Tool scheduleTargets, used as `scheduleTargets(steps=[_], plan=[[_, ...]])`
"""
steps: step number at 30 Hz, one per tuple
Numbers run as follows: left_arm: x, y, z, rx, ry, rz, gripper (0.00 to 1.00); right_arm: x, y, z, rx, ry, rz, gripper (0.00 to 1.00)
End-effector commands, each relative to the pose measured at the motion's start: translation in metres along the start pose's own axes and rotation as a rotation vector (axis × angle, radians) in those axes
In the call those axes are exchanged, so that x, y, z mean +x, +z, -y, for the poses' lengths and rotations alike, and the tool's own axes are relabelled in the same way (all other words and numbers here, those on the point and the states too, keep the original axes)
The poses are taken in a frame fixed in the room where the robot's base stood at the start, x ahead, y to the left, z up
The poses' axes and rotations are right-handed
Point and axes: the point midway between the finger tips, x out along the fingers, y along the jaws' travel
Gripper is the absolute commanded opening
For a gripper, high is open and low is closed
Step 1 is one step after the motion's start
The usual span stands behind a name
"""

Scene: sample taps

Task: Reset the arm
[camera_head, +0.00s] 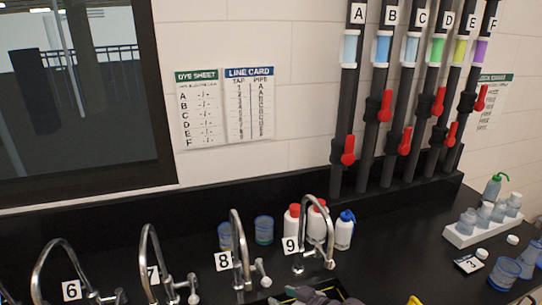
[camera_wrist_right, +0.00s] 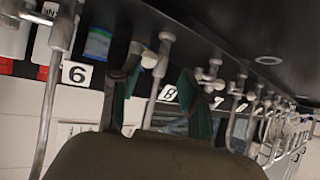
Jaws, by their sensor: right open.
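My right gripper (camera_wrist_right: 158,82) shows in the right wrist view with two dark fingers with green pads set wide apart, nothing between them. Through the gap a tap and part of the counter show, in a tilted, nearly upside-down view. In the head view, a dark grey part of my right arm or gripper (camera_head: 312,297) with yellow marks is cut off at the bottom edge, below tap 9. Its fingertips cannot be made out there. My left gripper is not in view.
Curved taps, including tap 8 (camera_head: 238,245) and tap 9 (camera_head: 318,232), line the black counter. Bottles (camera_head: 344,229) and blue cups (camera_head: 264,229) stand behind. Pipes with red valve handles (camera_head: 348,150) rise at the right, near a white bottle tray (camera_head: 462,236). Open counter lies right of tap 9.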

Motion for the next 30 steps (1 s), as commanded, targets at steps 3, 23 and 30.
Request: scheduleTargets(steps=[3,23,30], plan=[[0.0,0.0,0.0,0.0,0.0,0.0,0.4,-0.026,0.037,0.033,0.058,0.003,0.083,0.46],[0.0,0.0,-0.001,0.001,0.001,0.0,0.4,-0.238,0.2,0.057,0.373,0.333,0.625,0.46],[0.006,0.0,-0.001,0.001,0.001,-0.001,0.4,-0.246,0.239,0.055,0.411,0.376,0.709,0.46]])
